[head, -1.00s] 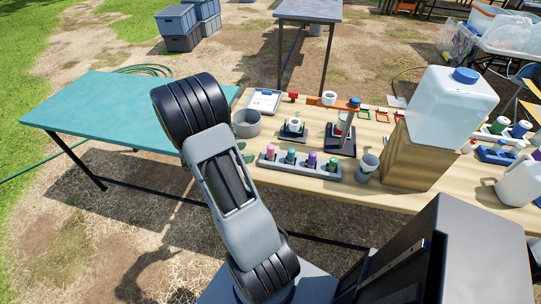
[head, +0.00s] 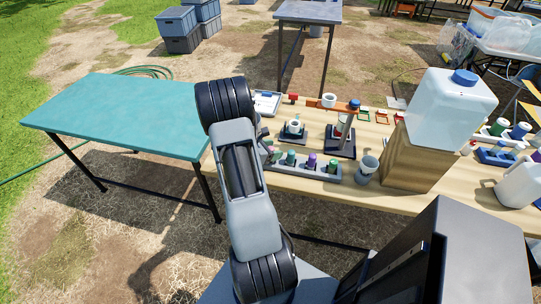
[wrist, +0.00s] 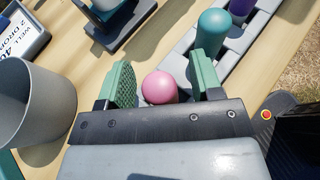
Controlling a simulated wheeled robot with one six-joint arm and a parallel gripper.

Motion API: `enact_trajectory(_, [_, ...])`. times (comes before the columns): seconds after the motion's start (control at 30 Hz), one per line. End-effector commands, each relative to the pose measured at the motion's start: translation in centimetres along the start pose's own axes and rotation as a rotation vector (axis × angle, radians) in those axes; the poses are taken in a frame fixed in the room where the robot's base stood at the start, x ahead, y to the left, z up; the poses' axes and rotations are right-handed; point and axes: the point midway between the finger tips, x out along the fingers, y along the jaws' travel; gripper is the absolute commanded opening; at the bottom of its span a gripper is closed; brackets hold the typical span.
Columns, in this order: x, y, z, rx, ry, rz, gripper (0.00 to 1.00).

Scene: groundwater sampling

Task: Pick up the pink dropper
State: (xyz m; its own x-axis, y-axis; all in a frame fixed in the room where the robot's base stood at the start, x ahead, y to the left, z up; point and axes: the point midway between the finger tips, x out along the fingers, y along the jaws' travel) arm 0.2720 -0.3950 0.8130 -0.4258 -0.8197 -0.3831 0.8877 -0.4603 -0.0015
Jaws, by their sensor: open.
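The pink dropper (wrist: 159,87) shows its round top in the wrist view, between the two green finger pads of my open gripper (wrist: 163,80). The pads stand apart on either side of it, with gaps visible; its lower part is hidden by my gripper. In the head view, my arm hides the pink dropper at the left end of the grey rack (head: 325,176). The teal dropper (wrist: 212,30) and the purple dropper (head: 312,160) stand upright in the same rack.
A grey cup (wrist: 40,100) stands left of my gripper in the wrist view. A small stand (head: 293,134) and a taller stand (head: 340,148) are behind the rack. A grey beaker (head: 367,168) and wooden block (head: 416,160) with a white jug (head: 450,105) stand to the right.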

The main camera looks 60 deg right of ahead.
Motion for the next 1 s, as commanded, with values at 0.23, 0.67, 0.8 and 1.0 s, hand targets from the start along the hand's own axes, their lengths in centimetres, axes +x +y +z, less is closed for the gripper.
enact_trajectory(0.23, [1.04, 0.03, 0.02, 0.002, -0.001, 0.001, 0.6])
enact_trajectory(0.67, [1.0, 0.01, 0.01, 0.002, 0.0, 0.0, 0.33])
enact_trajectory(0.8, [1.0, 0.0, 0.01, 0.001, 0.0, 0.0, 0.19])
enact_trajectory(1.0, [0.99, 0.01, 0.01, 0.002, 0.0, 0.0, 0.07])
